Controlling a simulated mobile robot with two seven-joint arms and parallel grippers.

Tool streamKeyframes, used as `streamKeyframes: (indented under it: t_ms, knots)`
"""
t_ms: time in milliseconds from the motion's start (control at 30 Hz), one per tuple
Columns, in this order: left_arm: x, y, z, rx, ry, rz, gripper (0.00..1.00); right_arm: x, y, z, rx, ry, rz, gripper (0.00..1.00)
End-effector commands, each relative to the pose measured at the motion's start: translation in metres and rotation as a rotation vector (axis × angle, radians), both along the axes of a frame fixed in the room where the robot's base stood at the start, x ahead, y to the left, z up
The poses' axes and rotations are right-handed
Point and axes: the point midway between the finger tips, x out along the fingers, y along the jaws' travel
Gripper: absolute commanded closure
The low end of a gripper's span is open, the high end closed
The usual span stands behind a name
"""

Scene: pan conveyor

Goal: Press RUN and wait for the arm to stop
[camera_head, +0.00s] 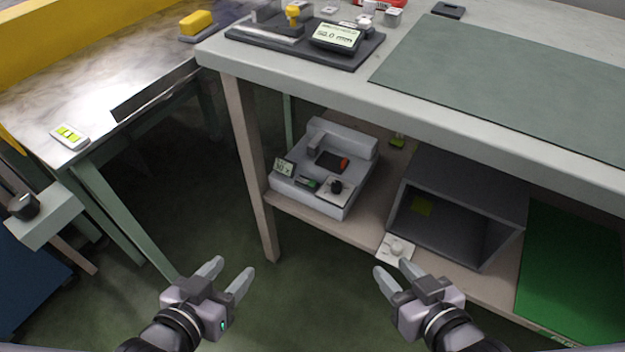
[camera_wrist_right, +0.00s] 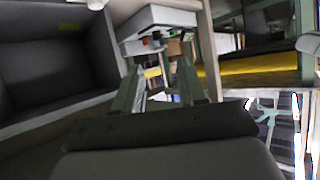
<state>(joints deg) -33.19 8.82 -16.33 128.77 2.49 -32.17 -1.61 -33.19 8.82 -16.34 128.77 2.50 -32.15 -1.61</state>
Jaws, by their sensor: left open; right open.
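A light grey machine (camera_head: 345,150) stands on the lower shelf under the bench. Its front carries a small display (camera_head: 284,167), a dark green key (camera_head: 308,182) and a black knob (camera_head: 336,187); no RUN label is legible. An orange-red part (camera_head: 344,163) sits near its dark recess. The machine also shows in the right wrist view (camera_wrist_right: 158,17), beyond the fingers. My left gripper (camera_head: 233,268) is open and empty, below and left of the machine. My right gripper (camera_head: 394,269) is open and empty, below and right of it, near the shelf edge.
A grey open-fronted box (camera_head: 460,185) stands right of the machine. A small white knobbed unit (camera_head: 397,249) sits at the shelf's front edge. The bench top (camera_head: 480,135) overhangs the shelf, and a bench leg (camera_head: 250,165) stands left. A control box (camera_head: 45,217) with a black knob is far left.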

Motion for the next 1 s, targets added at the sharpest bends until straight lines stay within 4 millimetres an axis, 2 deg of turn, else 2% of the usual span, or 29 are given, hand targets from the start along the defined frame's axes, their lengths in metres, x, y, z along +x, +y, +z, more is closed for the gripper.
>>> streamKeyframes:
  t_ms: [33, 100, 1000]
  knots:
    - [0.0, 0.0001, -0.0001, 0.0, 0.0, 0.0, 0.48, 0.0, -0.0001, -0.0001, 0.0, 0.0, 0.0, 0.77]
    - [-0.0001, 0.0001, -0.0002, 0.0, 0.0, 0.0, 0.48, 0.0, -0.0001, -0.0001, 0.0, 0.0, 0.0, 1.0]
    - [-0.0001, 0.0002, -0.0004, 0.0, 0.001, 0.0, 0.48, -0.0002, -0.0003, -0.0002, 0.0, 0.001, 0.0, 1.0]
